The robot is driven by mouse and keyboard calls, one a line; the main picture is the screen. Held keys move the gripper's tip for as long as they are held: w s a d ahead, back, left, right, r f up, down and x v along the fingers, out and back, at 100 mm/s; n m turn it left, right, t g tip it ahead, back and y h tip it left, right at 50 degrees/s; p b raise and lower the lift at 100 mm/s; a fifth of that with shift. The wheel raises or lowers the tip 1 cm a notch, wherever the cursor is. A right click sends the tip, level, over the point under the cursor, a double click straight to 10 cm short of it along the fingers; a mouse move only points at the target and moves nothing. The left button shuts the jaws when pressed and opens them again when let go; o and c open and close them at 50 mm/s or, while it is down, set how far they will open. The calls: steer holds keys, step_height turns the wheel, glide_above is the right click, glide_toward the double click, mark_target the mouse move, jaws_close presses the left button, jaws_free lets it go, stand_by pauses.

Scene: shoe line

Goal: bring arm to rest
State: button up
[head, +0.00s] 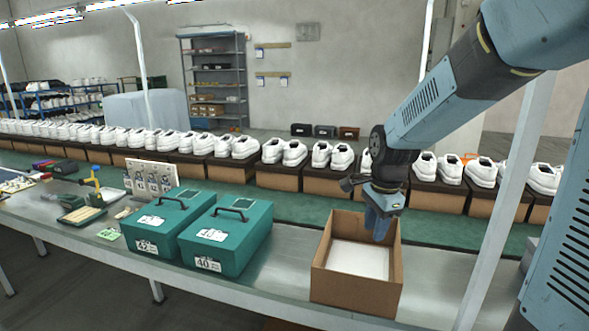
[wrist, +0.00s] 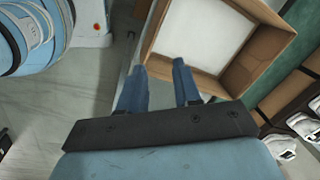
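My gripper (head: 379,228) hangs from the arm over an open cardboard box (head: 352,291), with its fingers pointing down at the box opening. In the wrist view my gripper (wrist: 158,72) has its two blue fingers apart, with nothing between them. The cardboard box (wrist: 262,52) shows beyond the fingertips in that view, with a flat white bottom or sheet (wrist: 200,38) inside. No shoe is visible in the box. Whether the fingertips are below the rim is hard to tell.
Two teal cases, one (head: 167,226) and another (head: 228,240), stand left of the box on the metal bench (head: 100,243). Behind runs a green belt (head: 290,212) and a row of white shoes (head: 284,152) on boxes. A pale post (head: 505,205) stands right of the box.

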steer(key=s+d+r+n+t, duration=0.2)
steer(key=s+r+n, duration=0.4)
steer(key=s, duration=0.3)
steer(key=s+d+r+n+t, duration=0.1)
steer(key=s+r+n+t, duration=0.1)
steer(key=s+r+n, duration=0.3)
steer(key=s+n, duration=0.3)
steer(key=s, duration=0.1)
steer(key=shift+d+r+n, duration=0.35)
steer(key=shift+d+n, duration=0.05)
steer(key=shift+w, duration=0.1)
